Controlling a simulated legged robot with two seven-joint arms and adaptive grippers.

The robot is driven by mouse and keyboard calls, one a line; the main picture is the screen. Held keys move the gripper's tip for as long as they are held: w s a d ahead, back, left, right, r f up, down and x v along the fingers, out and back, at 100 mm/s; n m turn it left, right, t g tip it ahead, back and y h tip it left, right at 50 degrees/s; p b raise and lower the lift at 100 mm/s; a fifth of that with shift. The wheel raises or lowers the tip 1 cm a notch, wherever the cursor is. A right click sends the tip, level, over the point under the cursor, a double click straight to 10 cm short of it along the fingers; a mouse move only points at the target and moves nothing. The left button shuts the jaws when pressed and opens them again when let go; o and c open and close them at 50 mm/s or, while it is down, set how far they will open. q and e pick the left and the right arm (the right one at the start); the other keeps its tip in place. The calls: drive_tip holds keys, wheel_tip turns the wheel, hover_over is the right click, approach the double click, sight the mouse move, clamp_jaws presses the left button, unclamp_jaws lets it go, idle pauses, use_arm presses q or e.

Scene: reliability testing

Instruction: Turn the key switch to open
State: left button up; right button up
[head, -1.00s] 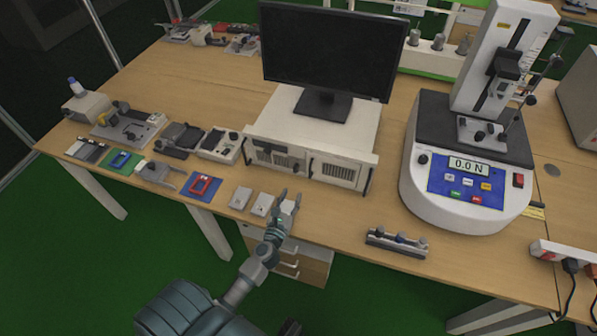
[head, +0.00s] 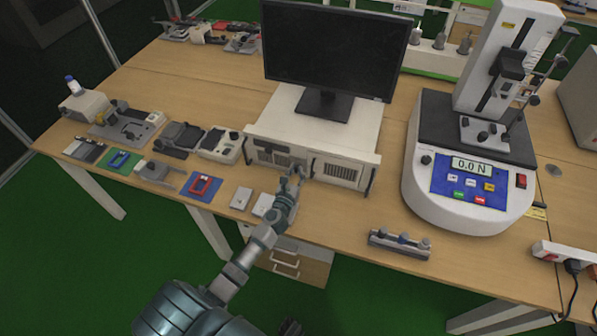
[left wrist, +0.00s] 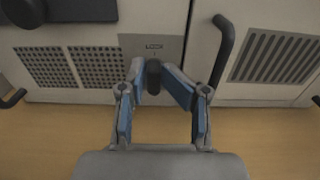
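The key switch (left wrist: 154,76) is a small black knob under a label plate on the grey front panel of the white equipment case (head: 340,172). In the left wrist view it sits between the fingertips of my left gripper (left wrist: 155,74). The blue pads are drawn in on both sides of the knob and appear to touch it. In the head view my left gripper (head: 291,180) is at the front of the case and hides the switch.
A black handle (left wrist: 223,50) stands out from the panel just right of the fingers. A monitor (head: 335,50) stands on the case. Small boxes (head: 241,198) lie in front, and a force tester (head: 470,170) stands at right.

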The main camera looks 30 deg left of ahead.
use_arm(q)
drive_tip(key=shift+a+f, duration=0.25)
drive_tip(key=shift+a, duration=0.5)
clamp_jaws()
drive_tip(key=shift+d+r, duration=0.1)
drive_tip(key=shift+d, duration=0.4)
drive_tip(key=m+p, duration=0.4)
drive_tip(key=m, duration=0.2)
drive_tip(key=shift+d, duration=0.1)
drive_tip(key=m+p, duration=0.3)
drive_tip(key=m, duration=0.5)
drive_tip(key=shift+d+f+m+p, duration=0.1)
drive_tip(key=shift+f+m+p, duration=0.15)
drive_tip(key=shift+m, duration=0.75)
drive_tip(key=shift+f+m+p, duration=0.15)
drive_tip(key=shift+m+p, duration=0.15)
drive_tip(key=shift+m, duration=0.7)
use_arm(e)
drive_tip(key=s+d+f, duration=0.1)
drive_tip(key=s+f, duration=0.4)
drive_tip(key=s, duration=0.3)
drive_tip(key=s+f+g, duration=0.1)
drive_tip(key=s+f, duration=0.5)
drive_tip(key=s, duration=0.2)
drive_tip(key=shift+s+d+f, duration=0.2)
drive_tip(key=shift+s+d, duration=0.05)
drive_tip(key=shift+d, duration=0.1)
use_arm(q)
drive_tip(key=shift+s+f, duration=0.1)
